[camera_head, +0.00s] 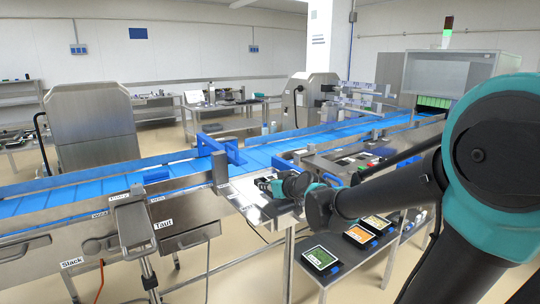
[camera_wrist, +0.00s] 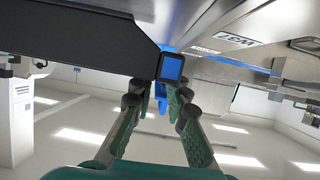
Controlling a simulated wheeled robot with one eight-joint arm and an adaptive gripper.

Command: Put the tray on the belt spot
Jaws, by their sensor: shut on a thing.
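My gripper (camera_head: 268,184) is low over the steel ledge at the front of the blue belt (camera_head: 90,190). In the wrist view its green-padded fingers (camera_wrist: 154,95) are closed on a blue part that joins a dark body (camera_wrist: 80,35), which seems to be the tray. A small blue square in a black frame (camera_wrist: 172,67) shows at its end. The tray's contents are hidden from the wrist camera. In the head view only a small dark shape shows at my gripper, so I cannot tell the tray's tilt or whether it touches the ledge.
A blue gate (camera_head: 222,150) spans the belt just behind my gripper. Several black trays with coloured tops (camera_head: 320,259) lie on a lower shelf at the right. A lever plate (camera_head: 138,222) stands at the front, between labels "Slack" and "Taut".

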